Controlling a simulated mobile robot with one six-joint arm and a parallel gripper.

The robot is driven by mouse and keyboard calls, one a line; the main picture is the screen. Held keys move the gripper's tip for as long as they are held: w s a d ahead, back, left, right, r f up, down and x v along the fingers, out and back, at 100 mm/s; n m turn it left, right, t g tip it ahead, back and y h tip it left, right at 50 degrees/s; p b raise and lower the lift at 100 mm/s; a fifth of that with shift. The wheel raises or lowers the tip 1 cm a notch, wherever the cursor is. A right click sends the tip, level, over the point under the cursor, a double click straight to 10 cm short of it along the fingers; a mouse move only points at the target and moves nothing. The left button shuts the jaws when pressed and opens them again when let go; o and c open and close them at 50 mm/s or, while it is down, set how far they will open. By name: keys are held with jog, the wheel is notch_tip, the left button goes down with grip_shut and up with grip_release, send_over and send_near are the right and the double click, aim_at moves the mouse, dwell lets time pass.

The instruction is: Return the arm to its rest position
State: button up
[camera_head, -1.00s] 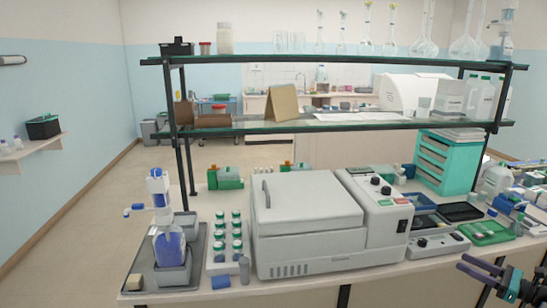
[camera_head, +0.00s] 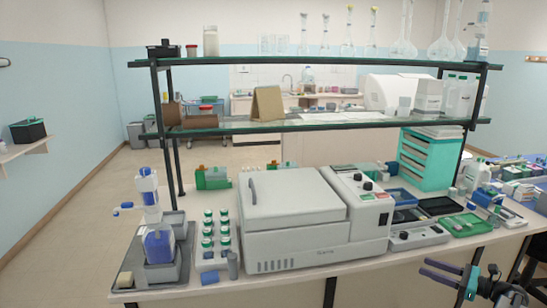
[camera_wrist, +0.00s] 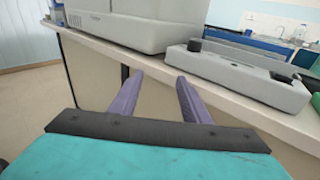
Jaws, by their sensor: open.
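My gripper (camera_head: 424,268) shows at the lower right of the head view, in front of the bench's front edge. Its two purple fingers are apart, with nothing between them. In the wrist view the open fingers (camera_wrist: 160,76) point toward the bench front and do not visibly touch anything. The teal gripper body fills the bottom of that view. Part of my arm is cut off by the head view's lower edge.
The bench (camera_head: 295,279) carries a large grey lidded machine (camera_head: 295,220), a bottle tray (camera_head: 185,270) and green-capped bottles (camera_head: 208,242). A low grey device (camera_wrist: 235,75) sits near the bench edge. Shelves (camera_head: 320,125) stand above. Open floor lies at left.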

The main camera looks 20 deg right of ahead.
jog(key=w+a+f+n+g, duration=0.1)
jog(key=a+f+n+g, duration=0.2)
jog(key=a+f, duration=0.65)
jog(key=w+a+f+n+g+y, duration=0.1)
jog(key=w+a+f+n+g, duration=0.15)
jog(key=a+f, duration=0.65)
jog(key=a+f+n+g, duration=0.3)
jog(key=a+f, duration=0.1)
jog(key=a, duration=0.9)
jog(key=s+a+f+n+g+h, duration=0.1)
jog(key=s+a+f+n+g, duration=0.3)
jog(key=a, duration=0.4)
jog(key=s+a+f+n+g+h, duration=0.1)
jog(key=s+a+f+n+g, duration=0.1)
jog(key=s+a+f, duration=0.4)
jog(key=s+a+f+n+g+h, duration=0.1)
jog(key=s+a+f+n+h, duration=0.1)
jog(key=s+n, duration=0.3)
jog(key=s+a+f+n+g+h, duration=0.2)
jog(key=s+a+f+n+h, duration=0.1)
jog(key=s, duration=0.6)
jog(key=s+a+f+n+g+h, duration=0.2)
jog(key=s+a+f+n+h, duration=0.1)
jog(key=s+n, duration=0.4)
jog(key=shift+a+f, duration=0.45)
jog(key=shift+a, duration=0.65)
jog(key=shift+g, duration=0.25)
